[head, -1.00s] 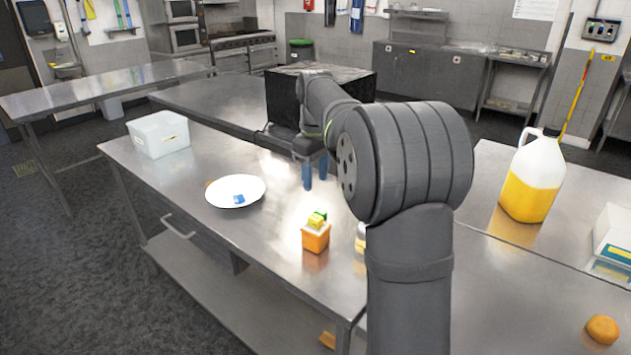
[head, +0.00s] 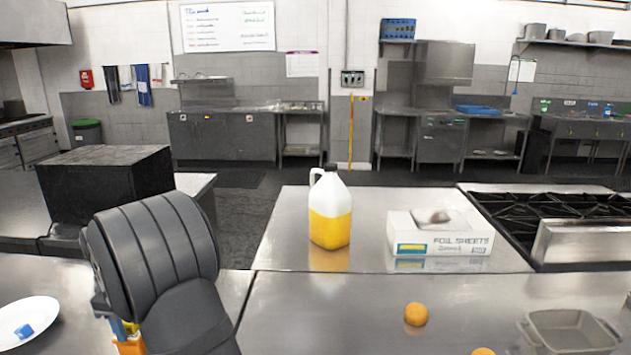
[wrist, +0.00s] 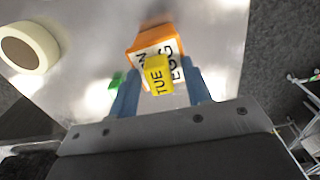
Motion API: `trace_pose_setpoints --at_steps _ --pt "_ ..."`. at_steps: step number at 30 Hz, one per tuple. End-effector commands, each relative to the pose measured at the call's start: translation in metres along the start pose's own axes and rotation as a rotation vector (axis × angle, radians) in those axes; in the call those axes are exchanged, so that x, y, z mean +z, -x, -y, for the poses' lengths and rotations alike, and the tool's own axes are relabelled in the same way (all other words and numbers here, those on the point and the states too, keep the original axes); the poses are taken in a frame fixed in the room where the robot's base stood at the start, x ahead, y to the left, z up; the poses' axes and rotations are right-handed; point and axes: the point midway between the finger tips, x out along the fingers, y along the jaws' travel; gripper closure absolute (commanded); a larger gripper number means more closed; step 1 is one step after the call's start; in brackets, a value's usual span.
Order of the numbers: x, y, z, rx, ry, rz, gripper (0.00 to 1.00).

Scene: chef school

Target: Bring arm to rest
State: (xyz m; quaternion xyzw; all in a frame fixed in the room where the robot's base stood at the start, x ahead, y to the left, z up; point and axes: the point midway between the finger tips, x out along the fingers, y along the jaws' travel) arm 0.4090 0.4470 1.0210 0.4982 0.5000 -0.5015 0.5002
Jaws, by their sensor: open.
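My gripper (wrist: 160,74) is open, its two blue fingers spread to either side of a yellow block (wrist: 157,84) marked "TUE" in the wrist view. Beneath the yellow block is an orange box (wrist: 148,42) with a white lettered label. A small green piece (wrist: 116,80) shows beside the left finger. In the head view my arm hides most of the gripper; a blue finger (head: 118,329) and part of the orange box (head: 131,347) show at the lower left. The wrist view does not make clear how far the fingers are above the box.
A white plate (head: 45,311) with a blue block (head: 24,331) lies at left. A yellow-filled jug (head: 331,229), a foil sheets box (head: 440,238), an orange round item (head: 416,314) and a grey tray (head: 570,318) are to the right. A pale tape roll (wrist: 43,47) shows in the wrist view.

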Motion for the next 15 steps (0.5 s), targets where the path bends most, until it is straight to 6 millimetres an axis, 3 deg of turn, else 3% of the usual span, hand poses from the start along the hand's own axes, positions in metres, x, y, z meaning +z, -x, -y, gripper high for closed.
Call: trace_pose_setpoints --at_steps 1,6,15 --pt "-0.001 0.015 -0.001 0.007 0.000 -0.008 0.55" --pt "-0.001 0.033 -0.001 0.004 0.000 -0.005 0.55" --pt "-0.001 0.040 -0.001 0.003 0.000 -0.005 0.55"
